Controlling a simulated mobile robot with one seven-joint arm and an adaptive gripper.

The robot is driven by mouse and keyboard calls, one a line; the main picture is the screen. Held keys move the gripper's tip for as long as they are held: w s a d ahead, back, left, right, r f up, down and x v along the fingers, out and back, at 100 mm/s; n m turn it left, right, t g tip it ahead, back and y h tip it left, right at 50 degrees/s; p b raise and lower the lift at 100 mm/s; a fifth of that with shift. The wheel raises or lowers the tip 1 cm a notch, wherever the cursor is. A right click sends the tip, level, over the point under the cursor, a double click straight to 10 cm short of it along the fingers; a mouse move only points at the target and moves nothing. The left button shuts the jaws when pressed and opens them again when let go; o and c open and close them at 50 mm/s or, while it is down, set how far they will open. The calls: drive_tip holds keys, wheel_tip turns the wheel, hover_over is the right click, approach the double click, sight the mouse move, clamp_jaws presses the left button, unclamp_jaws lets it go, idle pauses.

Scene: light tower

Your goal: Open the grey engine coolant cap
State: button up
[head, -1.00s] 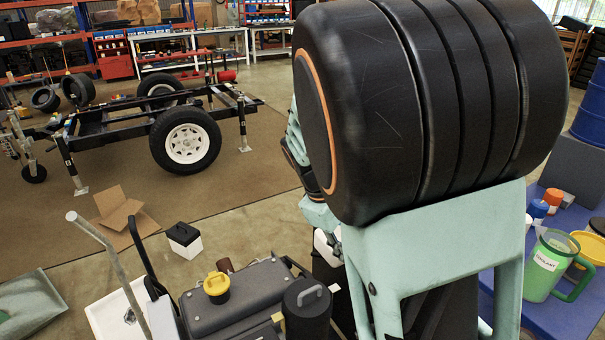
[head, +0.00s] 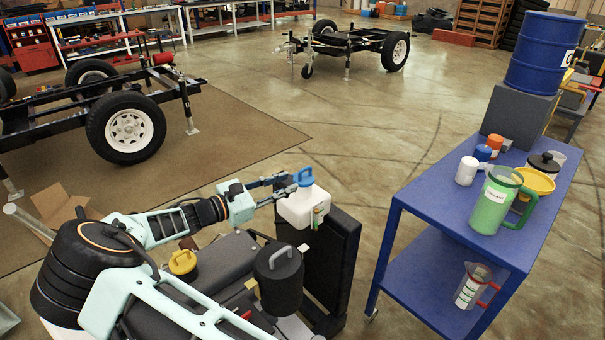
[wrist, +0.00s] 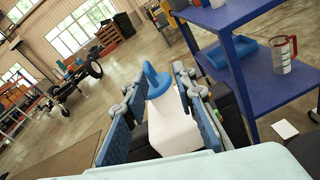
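A blue cap (head: 304,177) with a raised handle sits on a white tank (head: 303,207) at the engine's far end. My gripper (head: 280,188) is beside the cap, reaching in from the left. In the wrist view its fingers (wrist: 160,88) are apart, one on each side of the blue cap (wrist: 157,82) and the white tank (wrist: 173,132). I see no firm hold on the cap. A dark cylindrical part (head: 278,284) with a grey handle stands on the engine nearer to me. No cap that is plainly grey shows on the white tank.
A yellow cap (head: 183,262) is on the engine (head: 215,268). A black upright panel (head: 322,260) stands by the tank. To the right is a blue cart (head: 408,205) with a green labelled jug (head: 491,205), bottles and a yellow funnel. Floor is clear between panel and cart.

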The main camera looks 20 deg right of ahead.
sight(304, 169)
drive_tip(key=shift+n+t+h, duration=0.3)
drive_tip(key=shift+n+t, duration=0.4)
drive_tip(key=x, duration=0.3)
drive_tip(key=w+x, duration=0.1)
drive_tip(key=x, duration=0.2)
drive_tip(key=w+b+x, duration=0.1)
drive_tip(key=x, duration=0.2)
drive_tip(key=shift+w+f, duration=0.1)
drive_tip(key=shift+f, duration=0.25)
drive_tip(key=shift+c, duration=0.4)
clamp_jaws()
drive_tip(key=shift+a, duration=0.1)
